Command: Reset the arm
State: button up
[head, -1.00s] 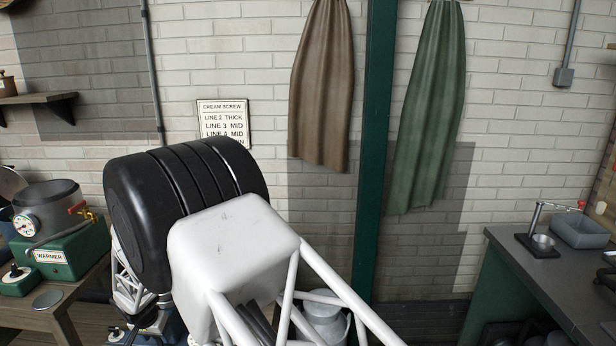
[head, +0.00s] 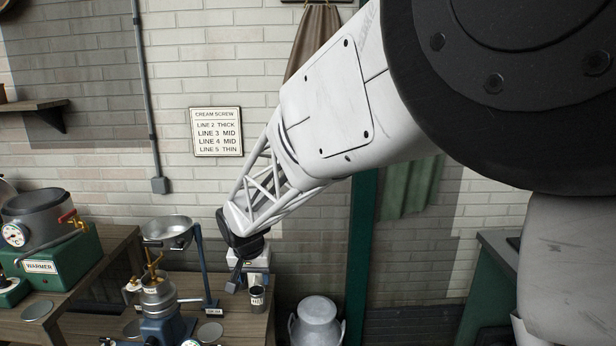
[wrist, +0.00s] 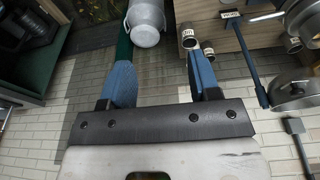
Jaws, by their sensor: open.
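My gripper (wrist: 162,78) is open and empty in the wrist view, its two blue fingers spread wide apart. In that view the floor and brick wall appear behind it, and nothing sits between the fingers. In the head view my white arm reaches from the upper right down to the left, and its dark wrist end is above the wooden bench, near a small cup (head: 257,296). The fingers themselves are too small and partly hidden there to make out clearly.
A steel milk can (head: 316,322) stands on the floor right of the bench (head: 245,325). A separator with a steel bowl (head: 168,228) and a green warmer (head: 55,265) are on the left. A sign (head: 216,131) hangs on the wall. A dark counter (head: 497,250) is at right.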

jog(key=s+d+r, duration=0.5)
jog(key=s+d, duration=0.1)
jog(key=d, duration=0.4)
jog(key=s+d+r, duration=0.5)
jog(key=s+d, duration=0.2)
jog(key=d, duration=0.3)
jog(key=s+d, duration=0.6)
jog(key=s, duration=0.4)
jog(key=s+d, duration=0.6)
jog(key=s, duration=0.3)
jog(key=shift+s, duration=0.35)
jog(key=shift+w+a+r, duration=0.1)
jog(key=shift+w, duration=0.05)
